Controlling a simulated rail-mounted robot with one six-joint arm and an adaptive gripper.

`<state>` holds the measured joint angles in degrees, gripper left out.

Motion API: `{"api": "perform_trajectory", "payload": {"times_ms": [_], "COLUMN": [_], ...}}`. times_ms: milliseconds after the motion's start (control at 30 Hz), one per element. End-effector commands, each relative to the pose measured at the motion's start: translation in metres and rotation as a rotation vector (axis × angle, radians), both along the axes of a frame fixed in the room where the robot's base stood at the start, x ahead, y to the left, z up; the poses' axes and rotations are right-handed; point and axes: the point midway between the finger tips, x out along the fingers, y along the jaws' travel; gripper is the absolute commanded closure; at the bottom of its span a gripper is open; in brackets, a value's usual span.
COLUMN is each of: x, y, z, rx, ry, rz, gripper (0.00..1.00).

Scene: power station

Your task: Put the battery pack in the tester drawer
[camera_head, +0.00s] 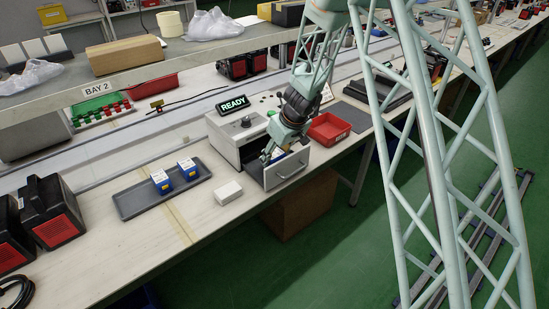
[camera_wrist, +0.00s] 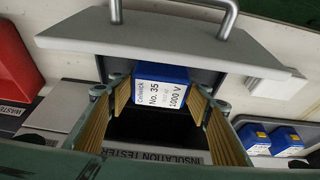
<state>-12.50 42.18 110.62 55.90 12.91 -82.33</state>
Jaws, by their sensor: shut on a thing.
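The grey insulation tester (camera_head: 228,135) stands on the bench with a lit READY sign (camera_head: 233,103). Its drawer (camera_head: 290,170) is pulled open, and the drawer front with its bar handle also shows in the wrist view (camera_wrist: 170,42). My gripper (camera_head: 271,155) points down at the open drawer. In the wrist view my gripper (camera_wrist: 163,98) is shut on a blue battery pack (camera_wrist: 161,90) with a white label reading No. 35, 1000 V. The pack is over or inside the drawer opening; I cannot tell whether it touches the floor.
A dark tray (camera_head: 130,201) left of the tester holds two blue packs (camera_head: 161,182). A small white box (camera_head: 228,191) lies between tray and drawer. A red bin (camera_head: 329,129) stands right of the tester. A shelf edge (camera_head: 70,98) runs behind.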

Motion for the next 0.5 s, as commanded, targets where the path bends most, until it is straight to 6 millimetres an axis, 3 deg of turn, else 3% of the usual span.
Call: {"api": "perform_trajectory", "payload": {"times_ms": [433, 467, 500], "x": [0.0006, 0.0001, 0.0001], "y": [0.0002, 0.0001, 0.0001], "z": [-0.0019, -0.0025, -0.0021], "rx": [0.000, 0.000, 0.000], "ry": [-0.002, 0.000, 0.000], "rz": [0.001, 0.000, 0.000], "gripper": [0.75, 0.54, 0.51]}}
